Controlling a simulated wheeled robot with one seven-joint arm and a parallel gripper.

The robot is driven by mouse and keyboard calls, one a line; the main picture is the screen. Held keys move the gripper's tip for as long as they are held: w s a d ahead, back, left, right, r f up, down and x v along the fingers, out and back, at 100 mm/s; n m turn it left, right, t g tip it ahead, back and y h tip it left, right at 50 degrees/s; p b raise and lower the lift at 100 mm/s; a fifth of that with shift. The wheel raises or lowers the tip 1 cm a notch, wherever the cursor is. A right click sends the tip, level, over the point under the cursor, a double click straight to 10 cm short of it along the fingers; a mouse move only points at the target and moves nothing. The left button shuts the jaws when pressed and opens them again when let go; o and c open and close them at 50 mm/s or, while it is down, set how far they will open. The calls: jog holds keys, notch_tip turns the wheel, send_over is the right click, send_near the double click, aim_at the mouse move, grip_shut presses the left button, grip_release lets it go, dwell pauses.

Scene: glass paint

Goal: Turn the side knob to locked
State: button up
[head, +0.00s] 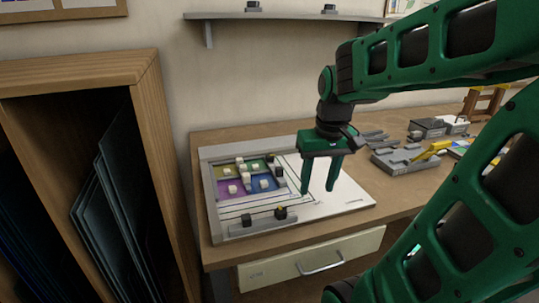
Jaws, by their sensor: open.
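A flat light board (340,196) lies on the wooden workbench, with coloured glass-like panes (225,190) on its left part. A grey strip along its front edge bears two small dark knobs, a left one (246,219) and a right one (280,212) with a yellowish mark on top. I cannot tell which is the side knob, nor read any locked marking. My green gripper (317,190) points down above the board, right of and above the right knob in the picture. Its two fingers are apart with nothing between them.
Several pale cubes sit on the panes. Grey tools and a yellow-handled device (432,150) stand on the right of the bench. A drawer (310,262) is below the front edge. A wooden rack (90,75) with sheets stands at left. A wall shelf (285,16) hangs above.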

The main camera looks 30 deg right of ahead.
aim_at(271, 156)
jog(key=w+d+r+n+t, duration=0.1)
jog(key=w+r+n, duration=0.15)
jog(key=w, duration=0.75)
jog(key=w+d+r+n+t, duration=0.2)
jog(key=w+r, duration=0.2)
jog(key=w, duration=0.6)
jog(key=x, duration=1.1)
jog(key=shift+s+a, duration=0.2)
jog(key=shift+c, duration=0.6)
jog(key=c, duration=0.9)
